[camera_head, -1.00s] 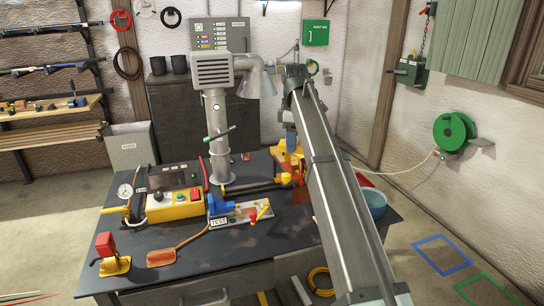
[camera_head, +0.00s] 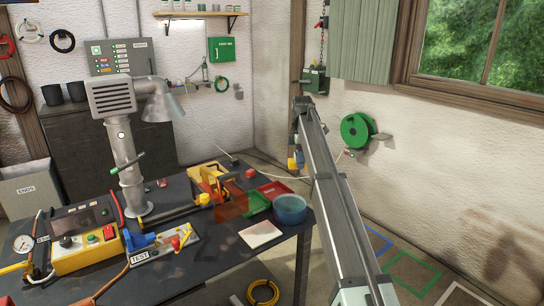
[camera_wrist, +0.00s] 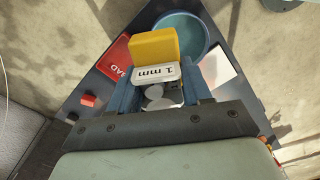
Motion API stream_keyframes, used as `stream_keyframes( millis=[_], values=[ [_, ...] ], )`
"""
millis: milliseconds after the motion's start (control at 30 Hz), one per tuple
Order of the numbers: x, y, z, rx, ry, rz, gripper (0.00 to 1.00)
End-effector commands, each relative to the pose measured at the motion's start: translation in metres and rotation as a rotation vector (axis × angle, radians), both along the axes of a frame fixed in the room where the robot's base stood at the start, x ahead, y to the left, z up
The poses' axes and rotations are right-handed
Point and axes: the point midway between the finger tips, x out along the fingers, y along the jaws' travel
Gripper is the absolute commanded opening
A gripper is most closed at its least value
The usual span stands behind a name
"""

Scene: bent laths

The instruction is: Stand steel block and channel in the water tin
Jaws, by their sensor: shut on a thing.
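My gripper (camera_head: 296,163) hangs above the right end of the bench, beyond the water tin as the head view shows it. In the wrist view its blue fingers (camera_wrist: 165,95) are shut on a grey steel block (camera_wrist: 157,73) marked "1 mm". A yellow piece (camera_wrist: 153,45) shows at the block's far side; I cannot tell whether it is joined to it. The water tin (camera_head: 289,208) is a round blue tub at the bench's right corner. In the wrist view the tin (camera_wrist: 197,28) lies below, partly hidden by the yellow piece. I cannot make out a separate channel.
A red tray (camera_head: 273,188) marked "BAD" and a green tray (camera_head: 257,203) lie beside the tin. A white sheet (camera_head: 260,234) lies in front. A yellow machine with an orange guard (camera_head: 231,206) stands to the left. The bench edge is close by.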

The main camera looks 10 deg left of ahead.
Motion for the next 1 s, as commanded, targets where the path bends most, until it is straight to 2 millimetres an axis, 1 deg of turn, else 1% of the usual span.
stream_keyframes(
  millis=[33,100,200,333,500,600,800,900,1000],
  values=[
    [0.009,-0.018,-0.005,0.0,0.001,-0.003,0.12],
    [0.019,-0.038,-0.011,0.0,0.0,0.001,0.12],
    [0.028,-0.061,-0.019,0.0,0.0,0.005,0.12],
    [0.037,-0.084,-0.027,0.0,0.0,0.011,0.12],
    [0.045,-0.108,-0.035,0.0,-0.001,0.02,0.12],
    [0.049,-0.12,-0.04,0.0,-0.001,0.028,0.12],
    [0.053,-0.137,-0.05,0.0,0.0,0.049,0.12],
    [0.053,-0.142,-0.056,0.0,0.0,0.072,0.12],
    [0.051,-0.138,-0.062,0.0,0.0,0.104,0.12]
  ],
)
